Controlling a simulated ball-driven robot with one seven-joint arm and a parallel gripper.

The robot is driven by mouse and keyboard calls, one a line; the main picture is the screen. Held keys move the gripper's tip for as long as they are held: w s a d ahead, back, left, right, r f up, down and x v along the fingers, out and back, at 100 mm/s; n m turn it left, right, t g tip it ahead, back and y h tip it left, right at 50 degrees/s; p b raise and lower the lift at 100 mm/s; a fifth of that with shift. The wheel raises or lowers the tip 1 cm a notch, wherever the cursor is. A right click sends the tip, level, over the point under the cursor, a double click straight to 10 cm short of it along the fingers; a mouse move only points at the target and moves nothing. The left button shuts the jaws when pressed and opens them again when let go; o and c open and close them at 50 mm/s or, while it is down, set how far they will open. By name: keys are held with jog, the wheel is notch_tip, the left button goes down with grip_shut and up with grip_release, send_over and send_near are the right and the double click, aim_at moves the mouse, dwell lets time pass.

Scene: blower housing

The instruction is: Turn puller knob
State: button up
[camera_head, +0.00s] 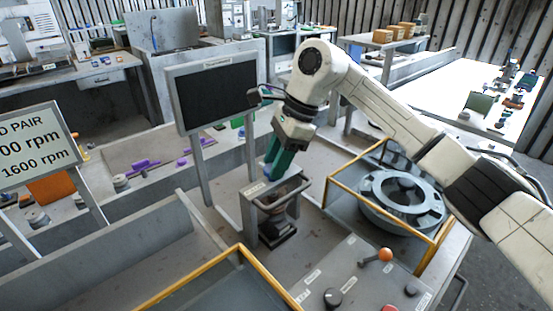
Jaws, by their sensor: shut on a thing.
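My gripper (276,178) points down with green fingers over the grey puller stand (250,222), left of the picture's middle right half. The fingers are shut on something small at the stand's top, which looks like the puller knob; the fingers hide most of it. A grey bar handle and a dark bowl-like part (277,212) show in the stand just below the fingertips. The turn of the knob cannot be made out.
A yellow-railed bay with a round grey housing (402,197) lies to the right. A dark monitor (216,92) stands close behind left.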

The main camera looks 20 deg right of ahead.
jog(key=shift+m, duration=0.3)
jog(key=m+b, duration=0.1)
jog(key=m+t, duration=0.1)
jog(key=m, duration=0.1)
jog(key=shift+s+f+m+h+b, duration=0.1)
jog(key=shift+s+m+h+b, duration=0.05)
jog(key=shift+m+h+b, duration=0.2)
jog(key=m+t+b, duration=0.1)
jog(key=m, duration=0.1)
jog(key=m+t+h+b, duration=0.1)
jog(key=m, duration=0.1)
jog(key=shift+s+a+m, duration=0.15)
jog(key=shift+m, duration=0.1)
jog(key=m+h+b, duration=0.1)
jog(key=m+b, duration=0.3)
jog(key=m, duration=0.1)
jog(key=shift+a+t+h, duration=0.2)
jog(key=shift+t+h, duration=0.15)
jog(key=shift+t, duration=0.05)
jog(key=shift+s+a+m+h+b, duration=0.1)
jog(key=shift+m+h+b, duration=0.3)
jog(key=shift+m+b, duration=0.55)
jog(key=shift+a+m+h+b, duration=0.1)
jog(key=shift+m+h+b, duration=0.4)
jog(key=shift+m, duration=0.75)
jog(key=o, duration=1.1)
jog(key=shift+c, duration=0.2)
